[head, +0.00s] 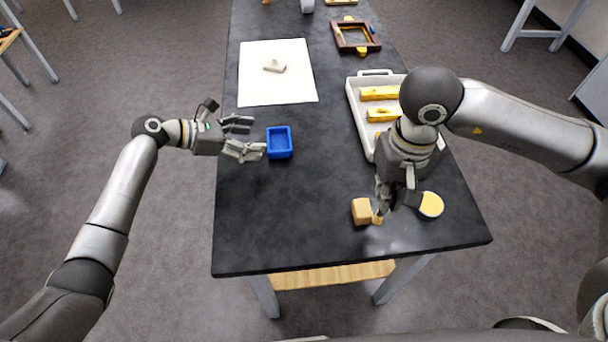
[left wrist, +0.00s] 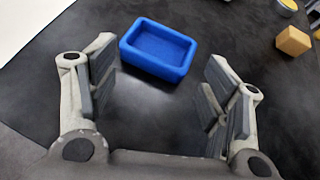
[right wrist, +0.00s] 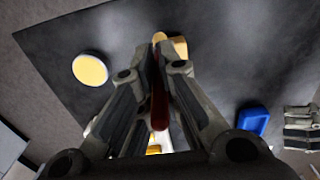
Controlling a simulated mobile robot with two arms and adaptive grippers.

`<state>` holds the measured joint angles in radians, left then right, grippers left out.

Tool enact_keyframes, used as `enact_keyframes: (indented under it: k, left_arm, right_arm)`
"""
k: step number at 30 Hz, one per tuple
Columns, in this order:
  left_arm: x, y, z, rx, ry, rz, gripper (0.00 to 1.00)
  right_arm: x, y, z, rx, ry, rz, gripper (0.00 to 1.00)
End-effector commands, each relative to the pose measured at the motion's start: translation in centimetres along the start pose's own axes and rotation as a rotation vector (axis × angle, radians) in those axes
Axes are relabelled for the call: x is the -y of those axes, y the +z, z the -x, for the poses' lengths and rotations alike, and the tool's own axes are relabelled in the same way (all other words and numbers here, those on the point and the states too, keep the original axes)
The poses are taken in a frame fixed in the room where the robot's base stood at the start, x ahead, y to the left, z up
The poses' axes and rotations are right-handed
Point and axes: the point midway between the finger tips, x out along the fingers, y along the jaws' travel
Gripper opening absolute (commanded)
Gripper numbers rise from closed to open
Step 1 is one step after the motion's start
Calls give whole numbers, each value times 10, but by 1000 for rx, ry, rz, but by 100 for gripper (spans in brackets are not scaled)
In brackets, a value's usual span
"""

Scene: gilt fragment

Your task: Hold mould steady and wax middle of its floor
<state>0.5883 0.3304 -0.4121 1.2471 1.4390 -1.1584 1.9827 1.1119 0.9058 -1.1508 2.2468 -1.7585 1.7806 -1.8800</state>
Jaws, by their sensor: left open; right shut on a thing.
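The blue mould (head: 279,142), a small open box, sits on the dark table; it also shows in the left wrist view (left wrist: 158,62). My left gripper (head: 252,137) is open just left of the mould, its fingers apart and not around it. My right gripper (head: 381,200) points down near the table's front, shut on a dark red handle (right wrist: 159,108), likely a brush. The tool's pale yellow end (head: 377,219) shows below the fingers, beside a tan block (head: 362,211). I cannot tell whether they touch. A round tin with yellow content (head: 431,204) stands to the right.
A white tray (head: 357,112) with yellow pieces stands behind my right gripper. A white sheet (head: 262,85) with a grey piece (head: 274,66) lies at the back left. A brown frame (head: 341,39) lies farther back. The table between mould and block is clear.

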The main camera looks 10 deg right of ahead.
Motion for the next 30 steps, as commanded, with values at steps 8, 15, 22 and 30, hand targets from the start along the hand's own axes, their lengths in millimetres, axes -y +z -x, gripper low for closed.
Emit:
enact_keyframes:
  k: [8,15,22,30]
  left_arm:
    - [0,1,-41,2,-2,2,72]
    - [0,0,-64,1,-1,1,72]
    - [1,-1,-70,-2,-2,1,72]
    - [2,-3,-71,-5,-4,2,64]
  right_arm:
    - [0,0,-26,-1,0,-1,0]
    - [0,0,-27,0,0,-1,0]
    - [0,0,-28,0,0,-1,0]
    - [0,0,-28,0,0,-1,0]
